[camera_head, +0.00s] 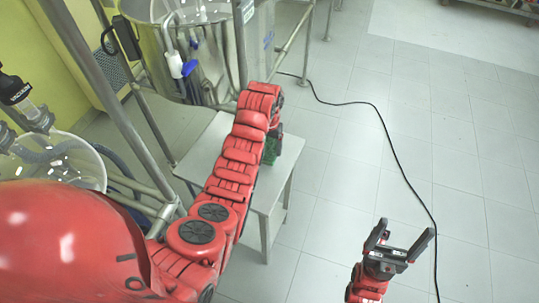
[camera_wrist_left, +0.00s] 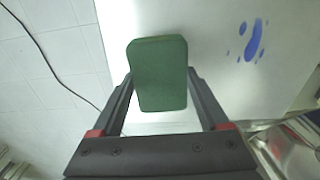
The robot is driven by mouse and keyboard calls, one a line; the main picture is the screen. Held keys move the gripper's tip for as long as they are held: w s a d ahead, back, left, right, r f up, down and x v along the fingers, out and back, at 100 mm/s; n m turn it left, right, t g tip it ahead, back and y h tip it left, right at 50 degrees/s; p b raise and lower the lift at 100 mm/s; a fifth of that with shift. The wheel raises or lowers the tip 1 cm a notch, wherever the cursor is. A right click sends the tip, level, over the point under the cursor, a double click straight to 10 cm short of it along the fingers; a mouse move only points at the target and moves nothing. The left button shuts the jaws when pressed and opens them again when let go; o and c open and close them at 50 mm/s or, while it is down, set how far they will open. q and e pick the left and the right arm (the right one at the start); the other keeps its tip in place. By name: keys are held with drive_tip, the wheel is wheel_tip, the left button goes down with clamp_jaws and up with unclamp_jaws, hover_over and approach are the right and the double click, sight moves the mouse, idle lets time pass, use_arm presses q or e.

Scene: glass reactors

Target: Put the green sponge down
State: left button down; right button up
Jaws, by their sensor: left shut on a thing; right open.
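The green sponge (camera_head: 270,152) shows beside the end of my left arm, over the right part of a small grey table (camera_head: 205,148). In the left wrist view the sponge (camera_wrist_left: 158,72) is a dark green block between the two fingers of my left gripper (camera_wrist_left: 160,98), which is shut on it. In the head view the arm hides most of the gripper and part of the sponge. The pale tabletop (camera_wrist_left: 215,25) lies behind the sponge; I cannot tell whether they touch. My right gripper (camera_head: 403,238) is open and empty over the floor.
Blue marks (camera_wrist_left: 253,40) show on the tabletop. A metal frame (camera_head: 108,88) and glass vessels (camera_head: 55,160) stand left of the table. A black cable (camera_head: 392,150) crosses the tiled floor, which is otherwise clear on the right.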

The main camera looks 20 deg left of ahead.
sight(269, 147)
use_arm(q)
drive_tip(key=shift+w, duration=0.35)
drive_tip(key=shift+f+p, duration=0.1)
drive_tip(key=shift+p, duration=0.2)
wheel_tip(269, 147, down, 3)
drive_tip(key=shift+r+p, duration=0.1)
drive_tip(key=shift+p, duration=0.6)
drive_tip(key=shift+f, duration=0.25)
drive_tip(key=shift+w, duration=0.1)
unclamp_jaws()
drive_tip(key=shift+f, duration=0.1)
